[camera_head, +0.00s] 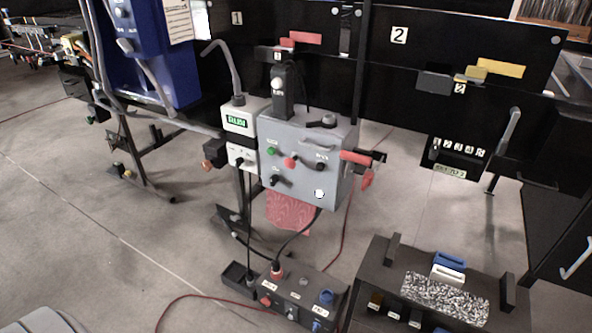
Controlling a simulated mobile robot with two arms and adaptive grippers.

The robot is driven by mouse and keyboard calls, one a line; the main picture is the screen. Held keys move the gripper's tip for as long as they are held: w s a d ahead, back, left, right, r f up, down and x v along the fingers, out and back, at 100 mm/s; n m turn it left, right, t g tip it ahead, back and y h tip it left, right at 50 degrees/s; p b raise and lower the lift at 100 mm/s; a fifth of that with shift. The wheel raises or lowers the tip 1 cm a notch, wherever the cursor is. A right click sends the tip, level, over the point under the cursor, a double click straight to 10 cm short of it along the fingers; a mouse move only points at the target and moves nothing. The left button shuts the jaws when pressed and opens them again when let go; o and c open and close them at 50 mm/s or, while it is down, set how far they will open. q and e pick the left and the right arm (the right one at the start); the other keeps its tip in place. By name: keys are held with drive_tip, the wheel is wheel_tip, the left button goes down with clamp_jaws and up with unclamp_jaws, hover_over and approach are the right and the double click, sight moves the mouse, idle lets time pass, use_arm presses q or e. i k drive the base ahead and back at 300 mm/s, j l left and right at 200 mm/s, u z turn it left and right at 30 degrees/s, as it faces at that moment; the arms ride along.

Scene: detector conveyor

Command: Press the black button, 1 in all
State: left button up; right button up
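A grey control box (300,185) stands at the middle of the view with several controls on its front. A small black control (321,167) sits at the right of its front, and another black control (274,181) sits lower left. They are too small to tell which is a push button and which is a knob. A green button (271,151), a red button (290,162) and a white round button (319,194) are on the same face. Neither of my grippers is in view.
A white box with a green display (237,121) adjoins the control box's left side. A low dark box with plugs (300,296) lies on the floor below it, with cables around. A black bench (385,262) stands at lower right. Open floor (90,235) lies at left.

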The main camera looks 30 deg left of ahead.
sight(320, 165)
drive_tip(key=i+j, duration=0.15)
drive_tip(key=j, duration=0.25)
drive_tip(key=i+j, duration=0.1)
drive_tip(key=j, duration=0.25)
drive_tip(key=i+j, duration=0.15)
drive_tip(key=j, duration=0.25)
drive_tip(key=i+j, duration=0.1)
drive_tip(key=j, duration=0.3)
drive_tip(key=i+j, duration=0.15)
drive_tip(key=j, duration=0.25)
drive_tip(key=i+j, duration=0.1)
drive_tip(key=j, duration=0.25)
